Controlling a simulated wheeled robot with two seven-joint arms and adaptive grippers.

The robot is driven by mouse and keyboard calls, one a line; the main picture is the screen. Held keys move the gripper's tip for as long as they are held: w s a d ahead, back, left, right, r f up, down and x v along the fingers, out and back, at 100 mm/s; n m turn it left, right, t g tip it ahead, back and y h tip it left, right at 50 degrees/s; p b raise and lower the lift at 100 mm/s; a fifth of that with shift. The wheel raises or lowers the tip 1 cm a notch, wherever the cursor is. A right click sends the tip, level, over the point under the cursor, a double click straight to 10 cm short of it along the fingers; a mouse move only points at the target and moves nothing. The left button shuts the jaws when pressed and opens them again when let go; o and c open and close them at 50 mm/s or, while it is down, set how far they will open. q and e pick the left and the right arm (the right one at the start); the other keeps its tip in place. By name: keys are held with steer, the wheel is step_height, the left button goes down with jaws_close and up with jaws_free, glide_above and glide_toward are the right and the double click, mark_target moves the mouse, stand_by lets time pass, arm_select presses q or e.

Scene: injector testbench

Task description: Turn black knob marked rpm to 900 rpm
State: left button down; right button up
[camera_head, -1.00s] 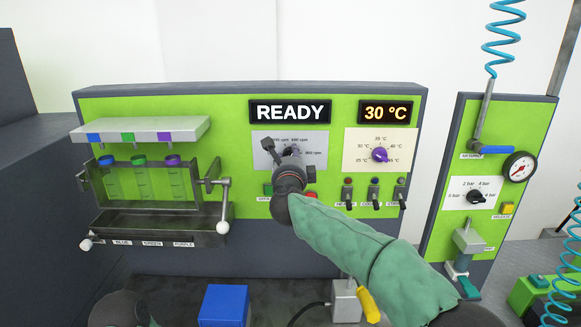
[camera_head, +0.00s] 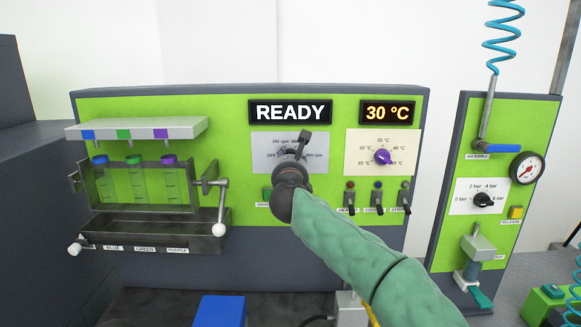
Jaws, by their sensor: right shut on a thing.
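The rpm dial plate (camera_head: 262,141) is a grey panel under the READY display. Its labels run from OFF at the left through 300 rpm and a partly covered 600 mark at the top to 900 rpm at the right. My right gripper (camera_head: 295,154) is at the middle of this plate, shut on the black rpm knob. The gripper hides nearly all of the knob, so its pointer cannot be read. One dark finger part sticks up and to the right, near the top of the plate. My left gripper is not in view.
The READY display (camera_head: 290,111) and 30 °C display (camera_head: 388,113) are above. A purple temperature knob (camera_head: 382,157) and several toggle switches (camera_head: 377,196) are to the right. A vial rack (camera_head: 144,186) is left. A blue box (camera_head: 222,311) sits below.

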steer(key=shift+r+m+b, duration=0.25)
steer(key=shift+m+b, duration=0.25)
steer(key=shift+m, duration=0.6)
steer(key=shift+d+r, duration=0.1)
steer(key=shift+r, duration=0.05)
steer(key=o, duration=1.2)
steer(key=shift+c, duration=0.2)
steer(key=shift+f, duration=0.2)
steer(key=s, duration=1.2)
